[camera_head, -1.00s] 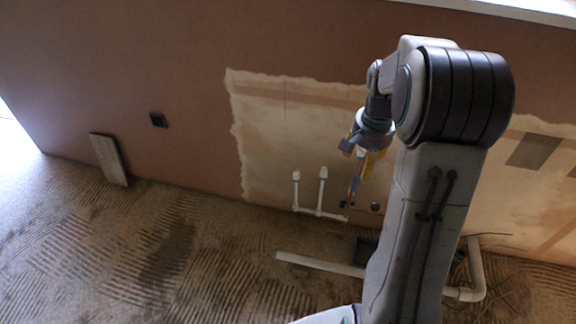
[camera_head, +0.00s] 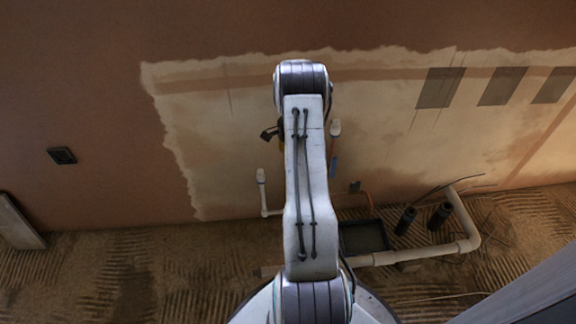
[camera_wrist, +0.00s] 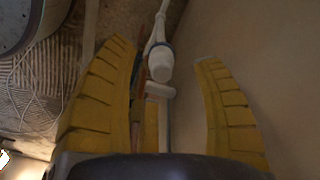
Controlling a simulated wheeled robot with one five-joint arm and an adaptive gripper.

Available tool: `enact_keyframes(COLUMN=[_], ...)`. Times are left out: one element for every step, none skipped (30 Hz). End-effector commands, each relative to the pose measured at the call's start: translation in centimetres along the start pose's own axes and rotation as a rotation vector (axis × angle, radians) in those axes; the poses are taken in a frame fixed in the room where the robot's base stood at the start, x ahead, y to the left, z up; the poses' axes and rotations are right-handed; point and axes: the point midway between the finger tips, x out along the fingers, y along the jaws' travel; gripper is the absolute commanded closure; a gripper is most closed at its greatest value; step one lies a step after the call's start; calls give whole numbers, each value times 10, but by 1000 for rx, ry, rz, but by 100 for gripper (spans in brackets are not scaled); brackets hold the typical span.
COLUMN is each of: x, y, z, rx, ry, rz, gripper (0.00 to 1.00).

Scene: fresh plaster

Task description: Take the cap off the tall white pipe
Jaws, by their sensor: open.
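My arm hides part of the pipework and most of my gripper. In the wrist view, my gripper (camera_wrist: 163,52) is open, its two yellow fingers wide apart. A white rounded cap (camera_wrist: 160,64) with a blue band shows between the fingers, with clear space on both sides. A white pipe (camera_wrist: 161,18) runs up from it. I see no finger touching the cap.
A dark tray (camera_head: 363,237) lies on the floor right of my arm. A thick pale pipe (camera_head: 425,252) runs along the floor and bends up. Two dark cylinders (camera_head: 405,220) stand near it. Ridged floor at left is mostly clear; a board (camera_head: 18,222) leans there.

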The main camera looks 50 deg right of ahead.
Motion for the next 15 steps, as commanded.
enact_keyframes(x=[5,6,7,8,10,12,15,18,23,26,30,36,40,43,48], y=[0,0,0,0,0,0,0,0,0,0,0,0,0,0,0], z=[0,0,0,0,0,0,0,0,0,-1,-1,-1,-2,-1,-1], rx=[-1,-1,-1,-2,-2,-2,-2,-2,-2,-2,-3,-3,-3,-3,-3], ry=[-1,-1,-1,-1,-1,-1,-1,-2,-1,-1,-1,-1,-1,-1,-1], rz=[1,1,1,1,1,2,2,2,2,1,1,1,1,1,2], gripper=[39,39,39,39,39,39,39,39,39,39,39,39,39,39,39])
